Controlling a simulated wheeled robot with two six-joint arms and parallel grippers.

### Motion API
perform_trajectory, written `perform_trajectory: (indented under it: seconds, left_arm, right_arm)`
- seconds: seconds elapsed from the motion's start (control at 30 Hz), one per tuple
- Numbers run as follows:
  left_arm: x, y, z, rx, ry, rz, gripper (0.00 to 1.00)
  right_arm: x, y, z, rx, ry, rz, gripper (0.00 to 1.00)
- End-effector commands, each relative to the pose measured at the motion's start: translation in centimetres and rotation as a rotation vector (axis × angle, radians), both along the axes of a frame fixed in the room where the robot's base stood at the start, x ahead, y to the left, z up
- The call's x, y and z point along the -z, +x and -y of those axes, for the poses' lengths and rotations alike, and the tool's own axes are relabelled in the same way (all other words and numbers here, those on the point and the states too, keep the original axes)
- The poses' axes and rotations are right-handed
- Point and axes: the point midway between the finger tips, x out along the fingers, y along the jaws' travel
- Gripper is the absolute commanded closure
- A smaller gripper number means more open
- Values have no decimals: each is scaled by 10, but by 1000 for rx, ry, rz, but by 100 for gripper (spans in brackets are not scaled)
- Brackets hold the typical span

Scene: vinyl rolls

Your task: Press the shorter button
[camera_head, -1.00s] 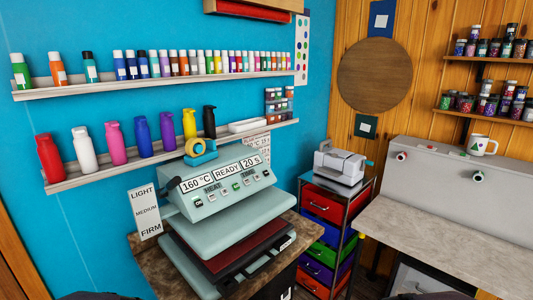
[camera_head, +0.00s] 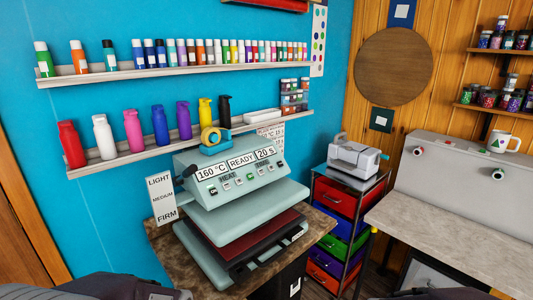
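A pale green heat press (camera_head: 240,200) stands on a brown counter, its lid tilted up above a dark red pad. Its sloped front panel has displays reading 160 °C, READY and 20 s. Below them is a row of small buttons (camera_head: 238,183), some white, one green and one dark, with HEAT and TIME labels. Their heights are too small to compare. Two round white-and-dark knobs or buttons stick out of the grey panel at right, an upper-left one (camera_head: 417,151) and a lower-right one (camera_head: 497,174). Dark parts of my arms show at the bottom edge; neither gripper is visible.
A tape roll on a blue holder (camera_head: 213,140) sits atop the press. A LIGHT/MEDIUM/FIRM card (camera_head: 161,199) stands at its left. Bottle shelves (camera_head: 170,143) line the blue wall. A drawer cart (camera_head: 345,200) stands between the press and the mostly clear grey worktop (camera_head: 450,235).

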Motion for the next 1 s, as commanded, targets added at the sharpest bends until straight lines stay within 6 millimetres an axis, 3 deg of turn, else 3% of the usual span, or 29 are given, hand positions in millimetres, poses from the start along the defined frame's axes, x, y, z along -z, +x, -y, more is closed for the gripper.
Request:
perform_trajectory:
  seconds: [0.17, 0.3, 0.33, 1.0]
  left_arm:
    - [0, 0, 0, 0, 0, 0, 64]
    - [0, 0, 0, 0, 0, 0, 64]
    - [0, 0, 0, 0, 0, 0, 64]
    - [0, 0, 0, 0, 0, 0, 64]
  right_arm:
    - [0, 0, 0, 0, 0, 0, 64]
    - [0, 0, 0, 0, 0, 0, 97]
    - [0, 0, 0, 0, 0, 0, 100]
    - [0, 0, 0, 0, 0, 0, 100]
